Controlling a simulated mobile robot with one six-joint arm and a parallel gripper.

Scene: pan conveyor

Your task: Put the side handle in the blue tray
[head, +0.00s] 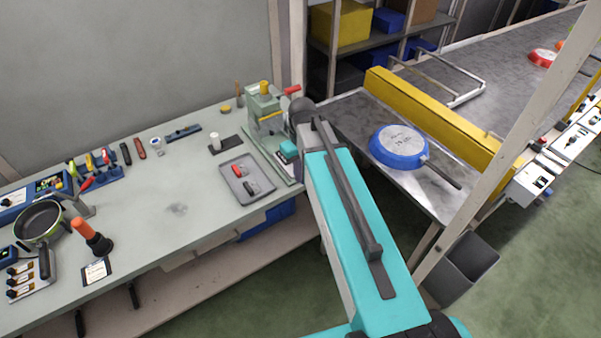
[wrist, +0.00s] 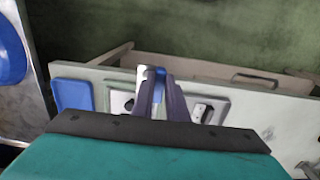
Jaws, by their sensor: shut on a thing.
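My gripper (wrist: 157,84) is shut on a small light and blue piece, which I take to be the side handle (wrist: 152,72). The fingers hide most of it, and it is held above the bench. A flat blue tray (wrist: 72,95) lies to the left of my gripper in the wrist view, at the bench end near the conveyor. My gripper is apart from it. In the head view my arm hides the fingers and the blue tray.
A grey tray (head: 231,167) holds a red and a dark handle. A green fixture (head: 264,105) stands behind it. A blue pan (head: 399,146) lies by the yellow rail (head: 440,118) to the right. Tools and a dark pan (head: 40,221) occupy the bench's left side.

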